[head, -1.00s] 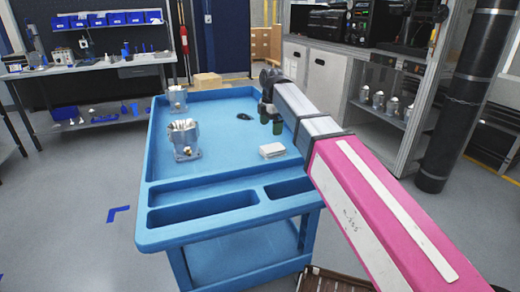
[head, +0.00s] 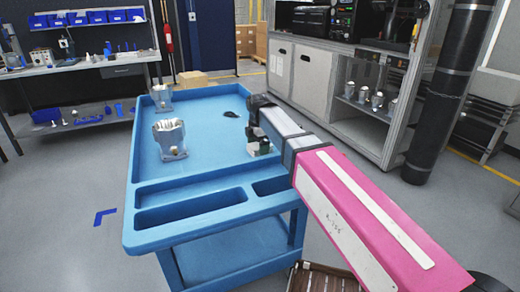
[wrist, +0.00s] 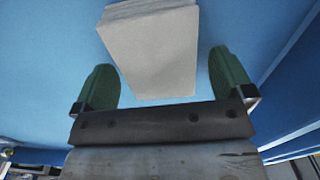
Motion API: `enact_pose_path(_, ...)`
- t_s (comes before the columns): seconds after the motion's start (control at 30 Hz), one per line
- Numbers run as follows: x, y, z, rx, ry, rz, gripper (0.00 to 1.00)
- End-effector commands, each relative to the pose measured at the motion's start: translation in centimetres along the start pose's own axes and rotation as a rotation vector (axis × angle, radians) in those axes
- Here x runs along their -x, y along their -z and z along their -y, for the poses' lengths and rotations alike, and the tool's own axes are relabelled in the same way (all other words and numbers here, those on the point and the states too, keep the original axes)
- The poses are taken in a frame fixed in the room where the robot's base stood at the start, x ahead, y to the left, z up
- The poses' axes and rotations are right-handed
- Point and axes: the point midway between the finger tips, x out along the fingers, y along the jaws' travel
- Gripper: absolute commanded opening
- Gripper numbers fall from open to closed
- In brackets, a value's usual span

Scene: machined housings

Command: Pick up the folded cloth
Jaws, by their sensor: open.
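The folded cloth (wrist: 152,50) is a pale grey-white block lying on the blue cart top, large in the upper middle of the wrist view. My gripper (wrist: 165,85) is open, with its two green fingertips apart. The near end of the cloth shows between the fingers in the picture, with a gap on each side. I cannot tell how high the fingers are above the cart.
The blue cart (head: 205,165) has raised rims and front compartments. A metal housing (head: 170,140) stands left of my gripper, another housing (head: 161,97) at the far left corner. A small dark object (head: 230,114) lies behind the gripper. The middle of the top is clear.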

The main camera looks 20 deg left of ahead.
Motion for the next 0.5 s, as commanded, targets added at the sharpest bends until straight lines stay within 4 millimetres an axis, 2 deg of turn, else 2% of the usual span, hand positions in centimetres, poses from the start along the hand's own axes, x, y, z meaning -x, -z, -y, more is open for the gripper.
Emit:
enact_pose_path(0.27,-0.50,0.01,-0.02,0.000,-0.001,0.000,0.99)
enact_pose_path(0.43,-0.50,0.01,-0.02,0.000,-0.001,0.000,0.47)
enact_pose_path(0.5,-0.50,0.01,-0.02,0.000,-0.001,0.000,0.46)
